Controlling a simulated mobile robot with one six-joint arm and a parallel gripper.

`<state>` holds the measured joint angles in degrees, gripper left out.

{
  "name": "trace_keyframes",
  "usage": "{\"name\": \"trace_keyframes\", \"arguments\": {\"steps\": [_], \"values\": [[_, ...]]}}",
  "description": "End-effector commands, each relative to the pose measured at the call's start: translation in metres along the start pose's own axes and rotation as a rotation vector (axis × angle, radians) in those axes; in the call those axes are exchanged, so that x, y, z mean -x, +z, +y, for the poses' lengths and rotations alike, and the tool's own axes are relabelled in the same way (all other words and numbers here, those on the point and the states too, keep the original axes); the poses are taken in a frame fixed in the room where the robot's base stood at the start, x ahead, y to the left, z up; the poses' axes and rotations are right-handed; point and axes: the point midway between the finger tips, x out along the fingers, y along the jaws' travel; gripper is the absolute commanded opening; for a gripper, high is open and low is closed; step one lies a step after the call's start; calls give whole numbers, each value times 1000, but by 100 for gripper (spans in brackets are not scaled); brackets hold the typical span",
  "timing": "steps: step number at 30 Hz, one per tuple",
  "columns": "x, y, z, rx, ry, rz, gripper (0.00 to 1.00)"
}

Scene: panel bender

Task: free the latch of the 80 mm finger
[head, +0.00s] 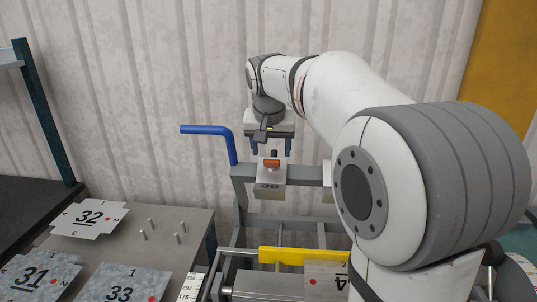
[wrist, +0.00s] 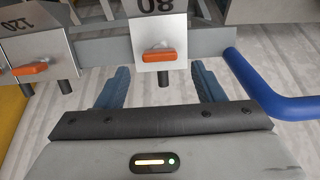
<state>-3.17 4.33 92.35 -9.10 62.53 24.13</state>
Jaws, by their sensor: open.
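The 80 mm finger (wrist: 160,18) is a grey block on a grey rail, marked 80. Its orange latch (wrist: 159,55) lies crosswise on the block's face in the wrist view. In the head view the block (head: 270,188) and the orange latch (head: 271,163) show just below my gripper (head: 271,147). My gripper is open and empty, its two blue fingers pointing down at the block. In the wrist view my gripper (wrist: 161,70) has one finger on each side of the block, with gaps between. Whether the fingertips reach the latch's depth I cannot tell.
A 120 finger (wrist: 85,22) with its own orange latch (wrist: 30,68) sits left on the rail. A blue bent handle (wrist: 275,98) is close on the right. Numbered plates (head: 90,217) and upright pegs stand on a table at left; a yellow bar (head: 300,255) lies below.

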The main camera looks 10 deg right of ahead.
Motion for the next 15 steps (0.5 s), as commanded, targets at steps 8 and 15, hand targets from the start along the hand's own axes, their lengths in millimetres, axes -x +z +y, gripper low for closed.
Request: {"name": "trace_keyframes", "arguments": {"steps": [8, 15], "values": [[-32, 0, 0, 2, 0, -1, 62], [-35, 0, -1, 2, -1, 1, 62]]}}
